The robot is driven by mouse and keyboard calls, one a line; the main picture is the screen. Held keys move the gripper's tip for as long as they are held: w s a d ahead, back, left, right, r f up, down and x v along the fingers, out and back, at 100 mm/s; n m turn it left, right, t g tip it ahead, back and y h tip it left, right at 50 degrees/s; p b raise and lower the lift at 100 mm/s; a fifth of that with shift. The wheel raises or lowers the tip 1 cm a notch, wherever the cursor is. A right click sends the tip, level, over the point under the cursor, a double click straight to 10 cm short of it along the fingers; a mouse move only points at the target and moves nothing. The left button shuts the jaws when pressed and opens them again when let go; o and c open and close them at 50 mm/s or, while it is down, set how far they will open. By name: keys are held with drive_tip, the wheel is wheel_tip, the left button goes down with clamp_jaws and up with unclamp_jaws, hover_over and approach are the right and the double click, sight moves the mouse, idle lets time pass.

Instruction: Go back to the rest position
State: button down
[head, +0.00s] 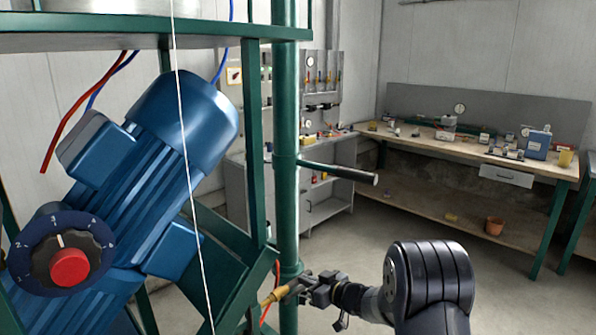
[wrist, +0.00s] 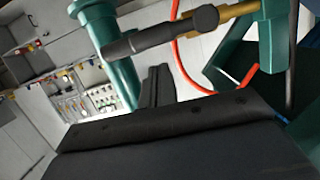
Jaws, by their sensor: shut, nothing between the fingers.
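My gripper (head: 318,290) is at the lower middle of the head view, close to the green post, at the end of my dark arm. In the wrist view its dark fingers (wrist: 158,92) are together with nothing between them. A brass fitting (head: 273,296) lies just left of the gripper in the head view. In the wrist view the brass piece (wrist: 235,17) and a black cylindrical part (wrist: 160,34) show beyond the fingers, with a visible gap. The head view does not clearly show whether the gripper touches the fitting.
A green post (head: 286,120) with a dark side lever (head: 340,172) stands beside a blue motor (head: 165,150) and a dial with a red knob (head: 70,267). Red hose (wrist: 185,85) runs near the fingers. A workbench (head: 470,145) stands behind open floor at right.

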drive_tip(key=shift+d+f+b, duration=0.1)
drive_tip(key=shift+f+b, duration=0.4)
drive_tip(key=shift+f, duration=0.2)
drive_tip(key=shift+p, duration=0.4)
